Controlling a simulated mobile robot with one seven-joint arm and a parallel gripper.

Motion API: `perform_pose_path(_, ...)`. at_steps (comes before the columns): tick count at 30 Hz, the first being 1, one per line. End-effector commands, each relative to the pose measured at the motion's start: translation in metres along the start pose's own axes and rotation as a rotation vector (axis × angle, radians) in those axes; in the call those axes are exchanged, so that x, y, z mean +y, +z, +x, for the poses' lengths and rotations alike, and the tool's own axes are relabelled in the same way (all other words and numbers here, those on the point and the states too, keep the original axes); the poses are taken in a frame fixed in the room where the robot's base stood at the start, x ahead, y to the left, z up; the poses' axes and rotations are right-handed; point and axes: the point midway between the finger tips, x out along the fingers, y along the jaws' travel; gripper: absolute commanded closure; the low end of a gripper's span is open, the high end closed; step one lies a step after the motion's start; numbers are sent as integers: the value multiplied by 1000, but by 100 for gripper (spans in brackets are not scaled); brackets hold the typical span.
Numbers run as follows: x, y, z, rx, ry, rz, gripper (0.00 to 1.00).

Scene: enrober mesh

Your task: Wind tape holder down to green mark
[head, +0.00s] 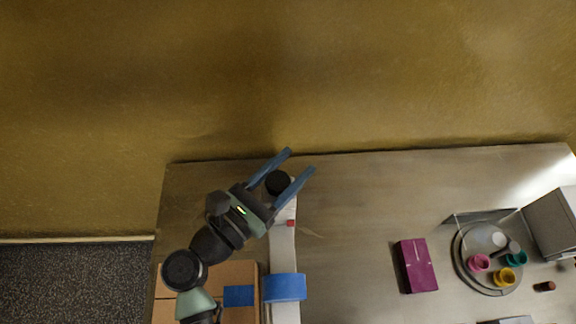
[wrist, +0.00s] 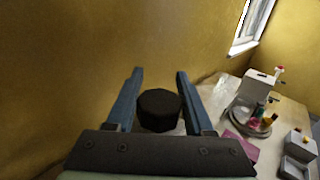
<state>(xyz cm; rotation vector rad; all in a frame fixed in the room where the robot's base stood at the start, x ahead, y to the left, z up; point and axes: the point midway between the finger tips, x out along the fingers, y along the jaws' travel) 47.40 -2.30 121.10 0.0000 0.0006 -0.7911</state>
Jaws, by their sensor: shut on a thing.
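A black round knob (head: 278,183) stands at the top end of a pale upright strip (head: 283,245). My gripper (head: 300,160) has its two blue fingers on either side of the knob and is shut on it. In the wrist view the knob (wrist: 159,110) sits between the fingers, close to the palm. A blue block (head: 285,287), which looks like the tape holder, sits across the strip lower down. A small red mark (head: 291,223) shows on the strip between knob and block. I see no green mark.
A brown cardboard box (head: 240,272) with blue tape lies left of the strip, under my arm. A magenta box (head: 418,265) and a round grey tray (head: 467,272) with small coloured cups stand to the right. The wall is close behind the table.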

Motion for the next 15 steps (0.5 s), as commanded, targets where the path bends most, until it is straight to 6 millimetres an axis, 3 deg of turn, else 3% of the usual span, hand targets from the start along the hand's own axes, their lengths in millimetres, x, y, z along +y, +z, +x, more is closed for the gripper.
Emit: perform_pose_path(15,-1,1,0,-1,-40,0,100)
